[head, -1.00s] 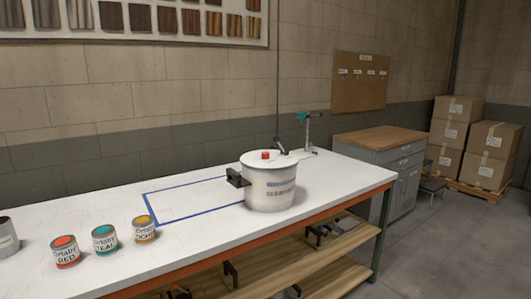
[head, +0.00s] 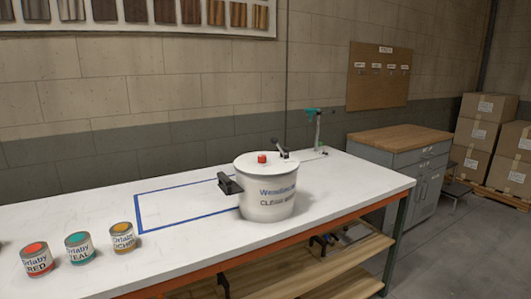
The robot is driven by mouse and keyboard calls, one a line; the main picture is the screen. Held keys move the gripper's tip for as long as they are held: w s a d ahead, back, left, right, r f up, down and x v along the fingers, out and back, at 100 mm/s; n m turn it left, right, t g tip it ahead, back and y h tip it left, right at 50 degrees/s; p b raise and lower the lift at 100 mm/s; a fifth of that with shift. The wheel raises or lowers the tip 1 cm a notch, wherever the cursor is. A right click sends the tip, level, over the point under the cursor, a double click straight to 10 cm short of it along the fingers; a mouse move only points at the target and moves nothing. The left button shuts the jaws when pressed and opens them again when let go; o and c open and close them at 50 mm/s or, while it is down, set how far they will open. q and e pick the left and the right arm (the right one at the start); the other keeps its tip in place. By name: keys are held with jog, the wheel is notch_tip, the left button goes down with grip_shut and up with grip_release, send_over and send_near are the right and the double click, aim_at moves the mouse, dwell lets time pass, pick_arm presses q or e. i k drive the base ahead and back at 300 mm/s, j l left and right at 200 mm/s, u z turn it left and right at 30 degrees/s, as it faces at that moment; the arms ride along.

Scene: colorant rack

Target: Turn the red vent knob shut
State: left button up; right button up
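The red vent knob (head: 262,159) sits on the white lid of a white pail (head: 266,205) in the head view. The pail stands upright on the white bench, over the right end of a blue taped outline. A dark handle-like part (head: 230,184) sticks out from the pail's left side. A black and grey lever-like part (head: 280,147) rises at the back of the lid. The knob is too small to tell its turn position. Neither of my grippers is in view.
Three small cans, red (head: 37,259), teal (head: 80,249) and ochre (head: 123,238), stand at the bench's left front. A teal-topped stand (head: 317,130) is at the bench's far end. A grey cabinet (head: 418,172) stands beyond.

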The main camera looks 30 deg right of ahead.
aim_at(261, 158)
jog(key=i+l+u, duration=0.1)
jog(key=l, duration=0.8)
jog(key=i+l+u, duration=0.15)
jog(key=l, duration=0.75)
jog(key=l+u, duration=0.1)
jog(key=l, duration=0.75)
